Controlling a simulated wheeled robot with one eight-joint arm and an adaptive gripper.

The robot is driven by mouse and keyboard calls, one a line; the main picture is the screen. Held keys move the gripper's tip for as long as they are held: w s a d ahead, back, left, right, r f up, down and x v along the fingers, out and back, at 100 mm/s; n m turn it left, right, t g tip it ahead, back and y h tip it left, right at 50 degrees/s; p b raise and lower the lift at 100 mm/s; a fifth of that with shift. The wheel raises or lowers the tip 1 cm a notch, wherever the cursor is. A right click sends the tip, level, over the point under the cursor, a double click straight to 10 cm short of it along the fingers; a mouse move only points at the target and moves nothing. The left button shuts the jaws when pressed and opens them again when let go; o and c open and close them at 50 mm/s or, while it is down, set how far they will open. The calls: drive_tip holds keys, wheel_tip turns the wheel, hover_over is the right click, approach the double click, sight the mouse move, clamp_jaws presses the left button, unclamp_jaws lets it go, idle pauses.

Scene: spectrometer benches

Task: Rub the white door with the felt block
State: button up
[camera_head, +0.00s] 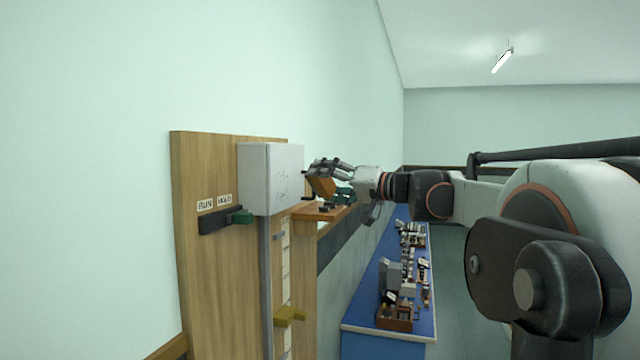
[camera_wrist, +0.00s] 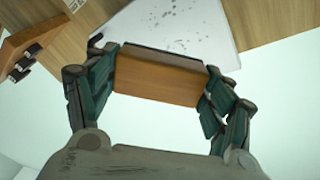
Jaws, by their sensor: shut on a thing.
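A white box with a white door (camera_head: 287,178) is mounted on a wooden board. The door face carries dark specks, which also show on the white door in the wrist view (camera_wrist: 190,28). My gripper (camera_head: 322,182) is shut on the felt block (camera_wrist: 157,78), which has a wooden body and a dark strip along its far edge. In the head view the block (camera_head: 323,187) is tilted and stands just right of the door. In the wrist view its dark edge overlaps the door's lower part; I cannot tell whether they touch.
A small wooden shelf (camera_head: 328,213) with dark items juts out just below my gripper. A blue bench (camera_head: 375,318) with several objects stands further back.

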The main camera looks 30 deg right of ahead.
sight(328, 182)
idle(0.3)
drive_tip(key=shift+v, duration=1.55)
drive_tip(key=shift+f, duration=0.1)
